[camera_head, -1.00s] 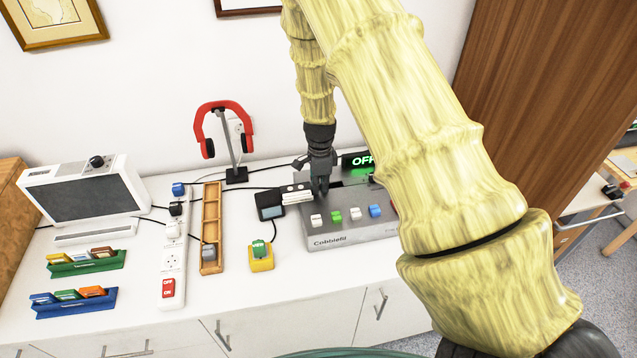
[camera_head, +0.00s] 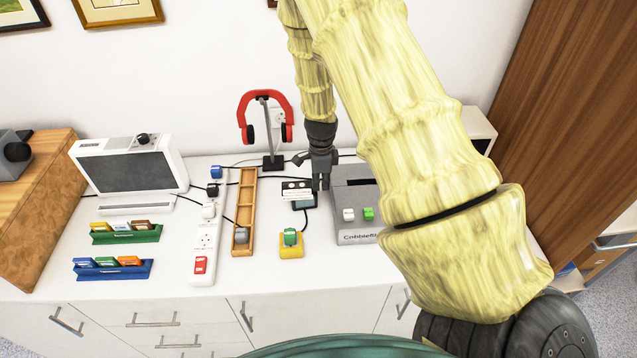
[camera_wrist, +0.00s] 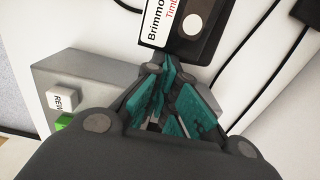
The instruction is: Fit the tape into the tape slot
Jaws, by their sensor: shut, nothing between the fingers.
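The tape (camera_head: 297,190) is a black cassette with a white label, just left of my gripper (camera_head: 320,186). In the wrist view, the tape (camera_wrist: 188,30) lies just past the fingertips (camera_wrist: 172,70), its label partly cut off. My gripper's fingers are drawn together; I cannot tell whether they touch the tape. The grey tape machine (camera_head: 350,222) stands to the right of the gripper, with the dark tape slot (camera_head: 362,182) on its top. My arm hides its right part. The machine's side (camera_wrist: 100,75) also shows in the wrist view.
A small dark-screened device (camera_head: 304,203) lies under the tape. A yellow block with a green button (camera_head: 291,243), a wooden tray (camera_head: 245,210), a power strip (camera_head: 204,255) and red headphones on a stand (camera_head: 264,110) are nearby. Cables cross the white counter.

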